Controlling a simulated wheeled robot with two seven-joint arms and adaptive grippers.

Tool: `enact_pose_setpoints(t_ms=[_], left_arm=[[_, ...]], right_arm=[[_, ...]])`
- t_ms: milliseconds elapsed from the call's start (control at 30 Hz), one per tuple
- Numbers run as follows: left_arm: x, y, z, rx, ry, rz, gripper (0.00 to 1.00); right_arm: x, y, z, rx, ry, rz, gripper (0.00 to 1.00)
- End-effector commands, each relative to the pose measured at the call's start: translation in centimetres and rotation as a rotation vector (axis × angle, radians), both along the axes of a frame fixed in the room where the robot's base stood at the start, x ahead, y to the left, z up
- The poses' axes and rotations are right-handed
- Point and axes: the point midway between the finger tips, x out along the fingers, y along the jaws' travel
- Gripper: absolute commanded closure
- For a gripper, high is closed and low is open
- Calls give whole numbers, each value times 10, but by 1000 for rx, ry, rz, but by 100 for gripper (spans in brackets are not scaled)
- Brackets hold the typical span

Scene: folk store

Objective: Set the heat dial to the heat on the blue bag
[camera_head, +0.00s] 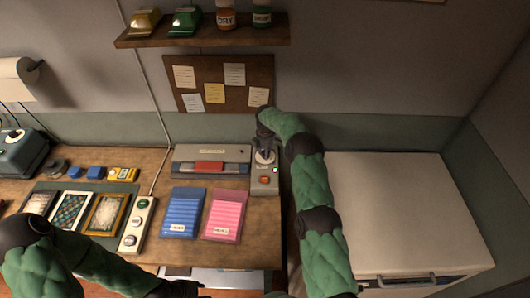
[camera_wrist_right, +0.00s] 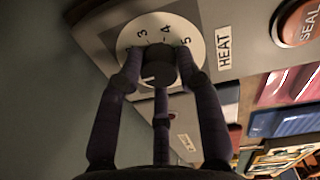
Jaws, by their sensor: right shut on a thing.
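The heat dial, a dark round knob (camera_wrist_right: 160,62) on a white plate, shows in the right wrist view. The numbers 3, 4 and 5 are readable; fingers hide others. A white mark on the knob points to the lower left, away from these numbers. My right gripper (camera_wrist_right: 158,75) is shut around the knob. In the head view my right gripper (camera_head: 264,148) reaches down onto the sealer's dial. The blue bag (camera_head: 182,213) lies flat on the bench; its white label is too small to read. My left gripper (camera_head: 180,288) is at the bottom edge, its fingers unclear.
A pink bag (camera_head: 224,215) lies right of the blue one. The sealer (camera_head: 210,161) has a red bar and an orange SEAL button (camera_head: 264,180). A switch strip (camera_head: 137,225) stands left of the bags. A white chest (camera_head: 405,215) is right of the bench.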

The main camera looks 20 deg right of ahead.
Motion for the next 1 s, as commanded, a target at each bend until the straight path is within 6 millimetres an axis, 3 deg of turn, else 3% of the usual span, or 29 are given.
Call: enact_pose_setpoints(t_ms=[267,1000], left_arm=[[0,0,-11,0,0,0,60],[0,0,-46,0,0,0,60]], right_arm=[[1,3,-2,3,-1,-85,97],[3,5,-2,5,-1,-604,97]])
